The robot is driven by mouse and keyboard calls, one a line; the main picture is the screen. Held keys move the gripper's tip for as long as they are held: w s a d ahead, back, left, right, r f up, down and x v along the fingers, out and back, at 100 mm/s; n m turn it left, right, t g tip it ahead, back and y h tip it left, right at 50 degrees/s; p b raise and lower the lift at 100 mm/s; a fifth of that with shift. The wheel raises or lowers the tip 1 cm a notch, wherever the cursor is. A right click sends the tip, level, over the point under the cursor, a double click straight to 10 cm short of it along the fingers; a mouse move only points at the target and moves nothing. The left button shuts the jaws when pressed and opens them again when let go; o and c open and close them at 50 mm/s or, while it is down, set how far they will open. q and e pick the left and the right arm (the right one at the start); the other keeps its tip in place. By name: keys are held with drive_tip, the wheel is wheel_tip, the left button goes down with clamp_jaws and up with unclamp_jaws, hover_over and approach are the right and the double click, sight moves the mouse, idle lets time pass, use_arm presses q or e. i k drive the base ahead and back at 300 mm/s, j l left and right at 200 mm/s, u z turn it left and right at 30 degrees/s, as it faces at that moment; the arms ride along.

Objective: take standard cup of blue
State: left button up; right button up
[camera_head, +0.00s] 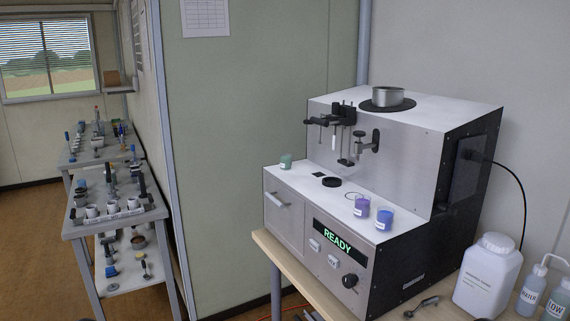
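A small blue cup (383,220) with a white label stands on the front ledge of the soil analyser (340,230), near its right end. A purple cup (362,207) with a white label stands just left of it. A green cup (286,161) stands at the far left end of the same ledge. Neither of my grippers is in view.
The analyser's display (337,239) reads READY. A metal pan (388,97) sits on top. A white bottle (488,276) and wash bottles (531,290) stand right of the analyser, and a spoon (422,307) lies in front. Carts (115,215) with tools stand at left.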

sight(384, 222)
drive_tip(key=i+j, duration=0.25)
drive_tip(key=i, duration=0.15)
drive_tip(key=i+j, duration=0.3)
drive_tip(key=i, duration=0.15)
drive_tip(key=i+j, duration=0.25)
drive_tip(key=i, duration=0.15)
drive_tip(key=z, duration=1.5)
